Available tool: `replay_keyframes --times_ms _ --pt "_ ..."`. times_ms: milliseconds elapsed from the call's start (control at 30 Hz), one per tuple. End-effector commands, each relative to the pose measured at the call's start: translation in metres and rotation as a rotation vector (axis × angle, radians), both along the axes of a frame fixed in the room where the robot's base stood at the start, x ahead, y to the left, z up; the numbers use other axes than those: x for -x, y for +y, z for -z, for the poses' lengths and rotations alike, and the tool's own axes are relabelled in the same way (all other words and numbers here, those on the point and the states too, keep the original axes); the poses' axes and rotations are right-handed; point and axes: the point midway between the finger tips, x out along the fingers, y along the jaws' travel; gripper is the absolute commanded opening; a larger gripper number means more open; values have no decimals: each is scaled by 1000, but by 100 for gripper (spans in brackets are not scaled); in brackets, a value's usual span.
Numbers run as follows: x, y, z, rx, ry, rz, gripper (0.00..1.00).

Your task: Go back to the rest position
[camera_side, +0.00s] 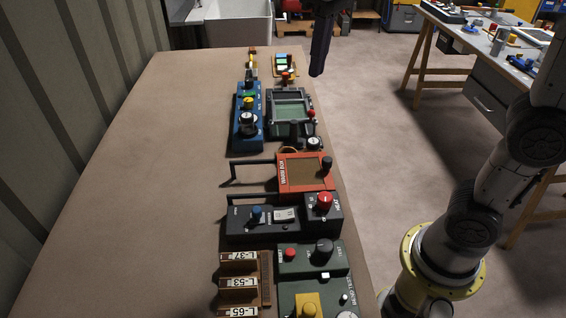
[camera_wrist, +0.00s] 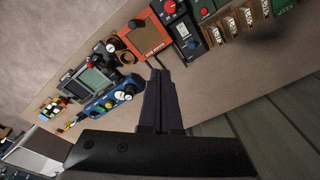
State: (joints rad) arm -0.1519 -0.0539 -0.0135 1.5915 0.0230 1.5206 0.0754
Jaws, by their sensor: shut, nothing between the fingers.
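My gripper (camera_side: 318,66) hangs at the top middle of the side view, beyond the right edge of the table's far part. Its dark fingers point down and are together, with nothing between them. In the wrist view my gripper (camera_wrist: 158,80) shows as two dark fingers side by side, shut and empty. The fingertips appear below the orange box (camera_wrist: 150,38) in that picture and do not visibly touch anything.
The brown table (camera_side: 150,200) carries a blue panel (camera_side: 248,122), a green-screen device (camera_side: 290,112), an orange box (camera_side: 305,173), a black switch box (camera_side: 285,216) and labelled wooden slots (camera_side: 238,283). The table's left half is bare. A second table (camera_side: 490,40) stands right.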

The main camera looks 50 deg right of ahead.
Motion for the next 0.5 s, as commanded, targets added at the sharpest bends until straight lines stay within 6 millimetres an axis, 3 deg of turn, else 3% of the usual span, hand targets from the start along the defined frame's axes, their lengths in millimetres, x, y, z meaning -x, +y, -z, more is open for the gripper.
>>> replay_keyframes --times_ms 33,267,500 --pt "19 -9 -2 -3 -35 17 0" --pt "90 -36 19 -8 -186 74 0" --pt "147 -51 80 4 -327 109 0"
